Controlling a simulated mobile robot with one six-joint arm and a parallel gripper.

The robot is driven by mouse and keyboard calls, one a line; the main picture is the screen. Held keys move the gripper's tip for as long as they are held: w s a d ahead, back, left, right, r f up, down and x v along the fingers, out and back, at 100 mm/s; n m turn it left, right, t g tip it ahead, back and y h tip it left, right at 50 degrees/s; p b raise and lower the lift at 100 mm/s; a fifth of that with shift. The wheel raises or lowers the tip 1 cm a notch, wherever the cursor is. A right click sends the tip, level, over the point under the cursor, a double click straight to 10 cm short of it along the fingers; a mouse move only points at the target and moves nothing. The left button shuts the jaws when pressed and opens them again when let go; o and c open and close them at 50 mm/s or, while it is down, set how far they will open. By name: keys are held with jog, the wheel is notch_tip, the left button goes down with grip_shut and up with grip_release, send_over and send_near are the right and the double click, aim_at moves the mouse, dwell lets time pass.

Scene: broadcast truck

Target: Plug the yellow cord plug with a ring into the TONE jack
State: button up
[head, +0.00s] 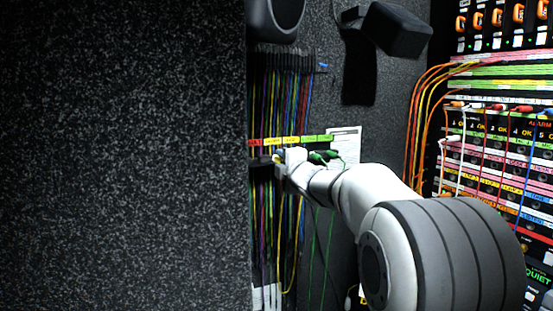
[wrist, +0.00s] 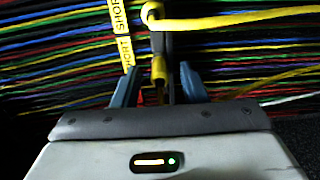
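The yellow plug (wrist: 158,70) sits between my fingertips in the wrist view, in front of a dark upright holder. Its yellow cord (wrist: 230,22) loops over at the top and runs off to the right. My gripper (wrist: 160,82) has its two blue-grey fingers spread on either side of the plug, with gaps, so it looks open. In the head view my gripper (head: 279,160) is at the hanging cord rack, and the plug there is too small to make out. I cannot read a TONE label; the jack panel (head: 500,165) is at the right.
Many coloured cords (head: 283,100) hang on the rack around my gripper, with green plugs (head: 325,156) close to its right. A yellow label strip (wrist: 119,20) is left of the fingers. Patched cords (head: 425,110) cross the panel. A black box (head: 396,30) is on the wall above.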

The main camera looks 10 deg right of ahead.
jog(key=shift+w+a, duration=0.15)
jog(key=shift+w, duration=0.6)
jog(key=shift+w+a, duration=0.15)
jog(key=shift+w, duration=0.55)
jog(key=shift+c, duration=0.6)
jog(key=shift+r, duration=0.25)
grip_shut()
jog(key=o, duration=0.9)
grip_release()
jog(key=shift+f, duration=0.2)
jog(key=shift+c, duration=0.2)
jog(key=shift+s, duration=0.15)
jog(key=s+d+b, duration=0.1)
jog(key=s+b, duration=0.1)
jog(key=s, duration=0.5)
jog(key=shift+s+d, duration=0.25)
jog(key=shift+d, duration=0.05)
